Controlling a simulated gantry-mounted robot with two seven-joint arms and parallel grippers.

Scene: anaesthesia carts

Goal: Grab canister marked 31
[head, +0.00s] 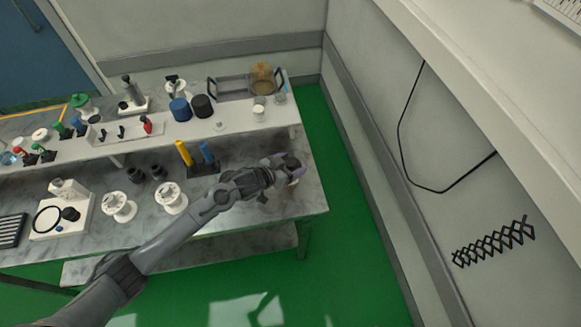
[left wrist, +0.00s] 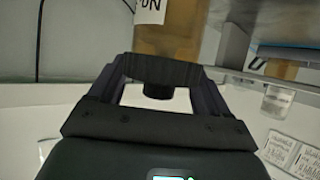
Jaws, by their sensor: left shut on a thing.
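My left gripper (head: 287,166) is over the right end of the workbench, below the raised shelf. In the left wrist view, an amber-brown canister (left wrist: 168,38) with a white label stands directly beyond and between the fingers (left wrist: 160,75). The gripper is shut on it. Only part of the label shows, with dark letters cut off by the frame edge, so I cannot read a 31. In the head view the gripper mostly hides the held thing. My right gripper is not in view.
An amber jar (head: 262,82) stands on the raised shelf (head: 240,128) beside small clear containers. Yellow and blue items in a dark holder (head: 204,167) stand left of the gripper. Green floor (head: 350,220) lies clear on the right.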

